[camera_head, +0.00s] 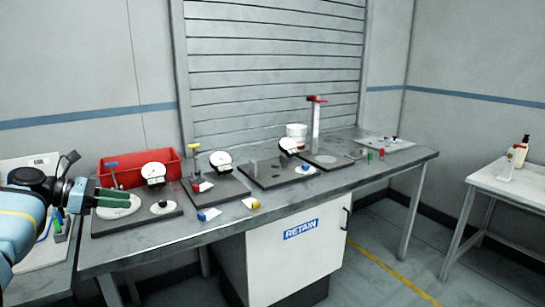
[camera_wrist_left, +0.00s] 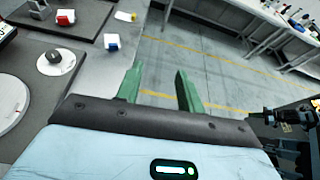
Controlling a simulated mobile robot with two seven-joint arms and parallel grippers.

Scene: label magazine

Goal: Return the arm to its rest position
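My left arm comes in from the left in the head view. Its left gripper (camera_head: 127,201) is in front of the left end of the long workbench (camera_head: 225,222), close to a dark base plate with a dial gauge. In the left wrist view the two green fingers of the left gripper (camera_wrist_left: 157,88) stand apart with nothing between them. Floor with yellow lines shows beyond them. My right gripper is not seen in either view.
A white cabinet (camera_head: 290,262) stands below. A side table (camera_head: 505,182) is at the right, with open floor between.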

